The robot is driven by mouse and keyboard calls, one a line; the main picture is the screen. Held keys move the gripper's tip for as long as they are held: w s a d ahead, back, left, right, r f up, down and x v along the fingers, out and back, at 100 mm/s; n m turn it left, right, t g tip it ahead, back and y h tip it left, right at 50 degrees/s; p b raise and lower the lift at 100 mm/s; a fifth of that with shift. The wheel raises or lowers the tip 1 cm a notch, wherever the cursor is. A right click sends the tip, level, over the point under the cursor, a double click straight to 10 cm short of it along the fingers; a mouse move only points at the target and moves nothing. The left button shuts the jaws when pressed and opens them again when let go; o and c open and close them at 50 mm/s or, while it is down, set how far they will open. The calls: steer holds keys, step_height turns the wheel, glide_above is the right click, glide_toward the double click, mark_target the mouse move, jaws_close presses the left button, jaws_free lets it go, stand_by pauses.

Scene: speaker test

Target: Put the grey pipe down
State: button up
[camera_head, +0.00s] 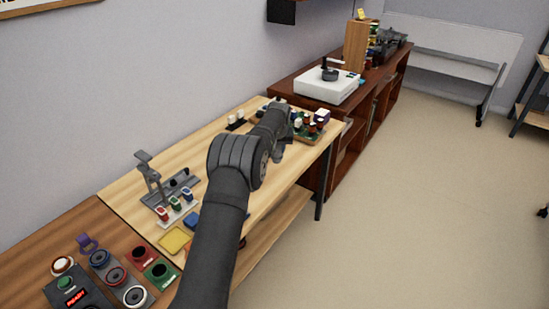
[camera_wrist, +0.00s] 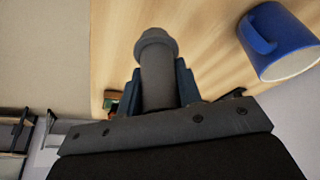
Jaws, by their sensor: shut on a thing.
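The grey pipe (camera_wrist: 157,75) is in the wrist view, between the two dark blue fingers of my gripper (camera_wrist: 159,86). My gripper is shut on it. The pipe's wider rounded end points to the top of the picture, over the light wood table (camera_wrist: 215,75). Its other end is hidden by the gripper body. I cannot tell whether the pipe touches the table. In the head view my arm reaches over the far half of the table (camera_head: 215,135), and its own wrist hides most of the gripper and pipe.
A blue mug (camera_wrist: 270,40) is right of the pipe in the wrist view. A board with several small parts (camera_head: 311,133) is by the far table end. A grey stand (camera_head: 150,180) and a yellow tray (camera_head: 175,240) are nearer. Bare wood shows along the wall side.

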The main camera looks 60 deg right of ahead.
steer(key=shift+w+d+f, duration=0.1)
steer(key=shift+w+f, duration=0.3)
steer(key=shift+w, duration=0.2)
steer(key=shift+f, duration=1.95)
steer(key=shift+f, duration=0.1)
steer(key=o, duration=1)
steer(key=shift+o, duration=0.2)
steer(key=shift+r, duration=0.45)
steer(key=v, duration=1.1)
steer(key=shift+s, duration=0.15)
